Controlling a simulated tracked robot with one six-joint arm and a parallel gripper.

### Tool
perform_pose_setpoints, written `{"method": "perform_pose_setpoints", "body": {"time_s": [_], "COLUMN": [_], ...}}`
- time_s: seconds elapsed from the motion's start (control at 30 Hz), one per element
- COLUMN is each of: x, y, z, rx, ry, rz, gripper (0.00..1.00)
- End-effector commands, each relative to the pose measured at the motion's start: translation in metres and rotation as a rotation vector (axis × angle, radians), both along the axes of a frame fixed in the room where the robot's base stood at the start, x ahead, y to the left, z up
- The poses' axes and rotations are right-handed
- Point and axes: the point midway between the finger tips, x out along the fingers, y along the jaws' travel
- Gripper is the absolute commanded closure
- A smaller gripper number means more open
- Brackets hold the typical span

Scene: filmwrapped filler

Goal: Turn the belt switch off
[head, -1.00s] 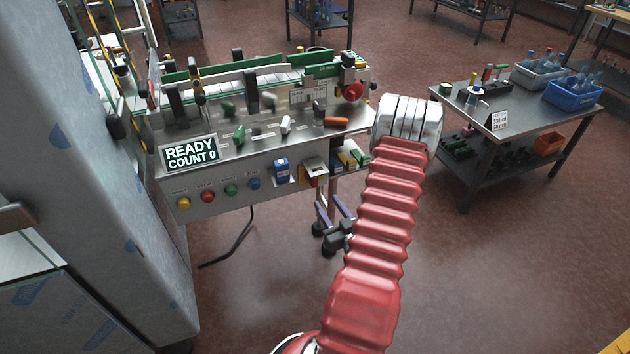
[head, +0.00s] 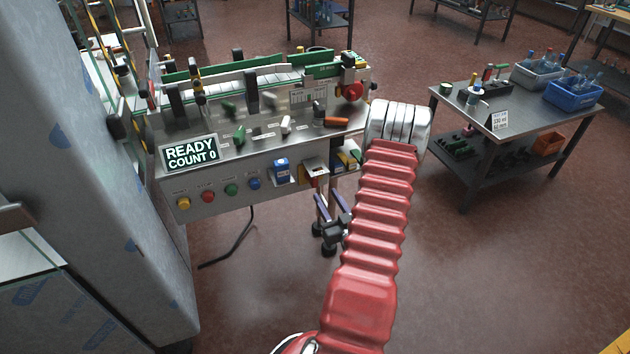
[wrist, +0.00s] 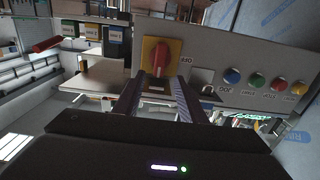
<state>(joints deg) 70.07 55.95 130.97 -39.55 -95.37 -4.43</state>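The belt switch appears to be the red rotary knob (wrist: 159,57) on a yellow plate in the wrist view. Its handle stands roughly upright in that picture. In the head view only a bit of red and yellow (head: 317,182) shows on the panel, partly hidden by a metal hood. My gripper (head: 329,205) is below and in front of the panel's right part in the head view. In the wrist view my gripper (wrist: 159,88) is open and empty, its two fingers pointing toward the knob, one on each side of its line. Contact with the knob is not visible.
A display (head: 190,153) reads READY, COUNT 0. A film-wrapped cabinet (head: 110,190) stands left. A side table (head: 540,130) stands right, with open floor between.

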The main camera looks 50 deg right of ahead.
Motion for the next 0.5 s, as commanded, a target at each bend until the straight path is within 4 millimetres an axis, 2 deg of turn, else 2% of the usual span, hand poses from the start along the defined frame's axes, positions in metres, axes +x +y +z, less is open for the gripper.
{"method": "perform_pose_setpoints", "body": {"time_s": [0.5], "x": [0.069], "y": [-0.04], "z": [0.0], "rx": [-0.001], "ry": [0.0], "rz": [0.002], "gripper": [0.62]}}
